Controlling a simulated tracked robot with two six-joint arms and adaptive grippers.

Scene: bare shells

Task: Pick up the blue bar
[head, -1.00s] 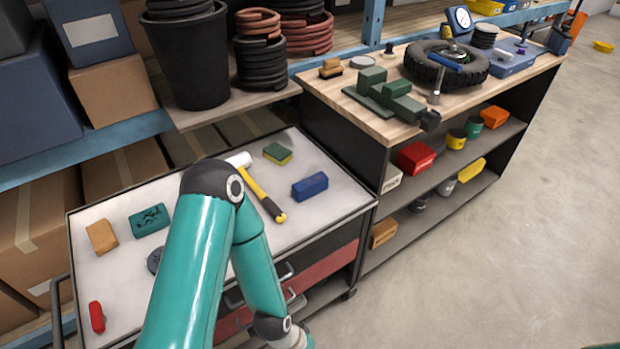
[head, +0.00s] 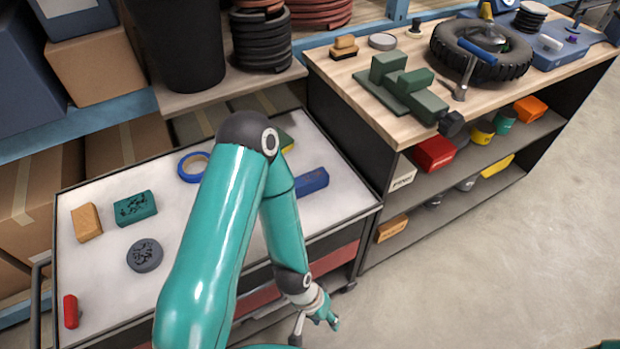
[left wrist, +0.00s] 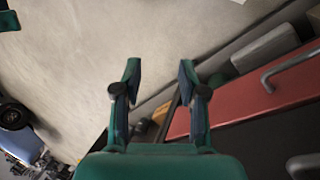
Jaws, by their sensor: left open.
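The blue bar (head: 312,181) lies on the white top of the drawer cart (head: 100,290), near its right edge. My left forearm covers its left end in the head view. My left gripper (head: 328,318) is low in front of the cart, well below and apart from the bar. In the left wrist view my left gripper (left wrist: 160,68) is open and empty, with floor beyond its fingers. The bar does not show in that view.
The cart top also holds an orange block (head: 87,222), a teal block (head: 135,208), a dark grey disc (head: 145,256), a red piece (head: 70,311) and blue tape (head: 190,167). A workbench (head: 335,72) stands to the right. Floor (head: 520,250) is clear at right.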

